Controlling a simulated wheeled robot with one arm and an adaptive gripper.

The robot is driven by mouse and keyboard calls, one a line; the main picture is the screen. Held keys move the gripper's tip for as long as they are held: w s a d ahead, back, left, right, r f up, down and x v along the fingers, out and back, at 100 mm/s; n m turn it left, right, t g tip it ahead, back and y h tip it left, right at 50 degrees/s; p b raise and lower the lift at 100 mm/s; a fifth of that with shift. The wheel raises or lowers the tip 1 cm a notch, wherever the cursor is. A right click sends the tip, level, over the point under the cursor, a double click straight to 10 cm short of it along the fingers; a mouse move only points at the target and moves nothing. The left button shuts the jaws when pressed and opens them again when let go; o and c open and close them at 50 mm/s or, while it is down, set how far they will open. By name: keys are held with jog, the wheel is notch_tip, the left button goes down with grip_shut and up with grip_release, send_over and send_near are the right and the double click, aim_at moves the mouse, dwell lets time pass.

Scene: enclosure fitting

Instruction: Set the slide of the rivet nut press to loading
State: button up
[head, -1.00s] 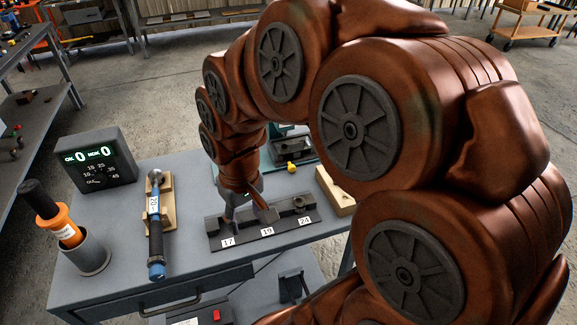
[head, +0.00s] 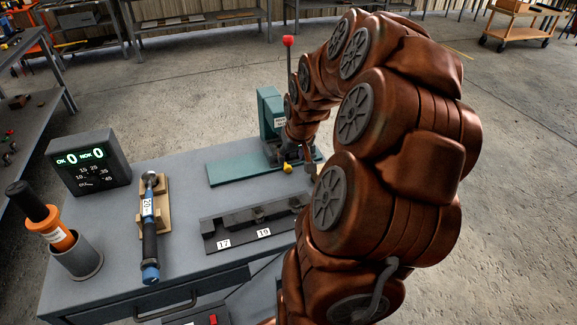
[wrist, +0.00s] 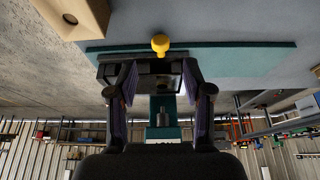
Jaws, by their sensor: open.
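The rivet nut press (head: 270,112) stands at the back right of the bench, with a teal base plate, a teal column and a red-knobbed lever (head: 288,42). Its slide shows in the wrist view as a dark block (wrist: 160,72) with a yellow knob (wrist: 160,45); the knob also shows in the head view (head: 287,168). My gripper (wrist: 159,80) is open, its fingers on either side of the dark block's near part, with the knob beyond the fingertips. I cannot tell whether they touch it. In the head view my arm hides part of the press.
A dark holder (head: 243,228) with number labels lies in front of the press. A torque wrench (head: 149,235) on a wooden cradle, a counter display (head: 88,162) and an orange tool (head: 52,228) in a cup stand to the left. A wooden block (wrist: 78,15) shows in the wrist view.

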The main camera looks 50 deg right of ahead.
aim_at(288, 167)
jog(key=shift+p+x, duration=0.85)
jog(key=shift+x, duration=2.5)
grip_shut()
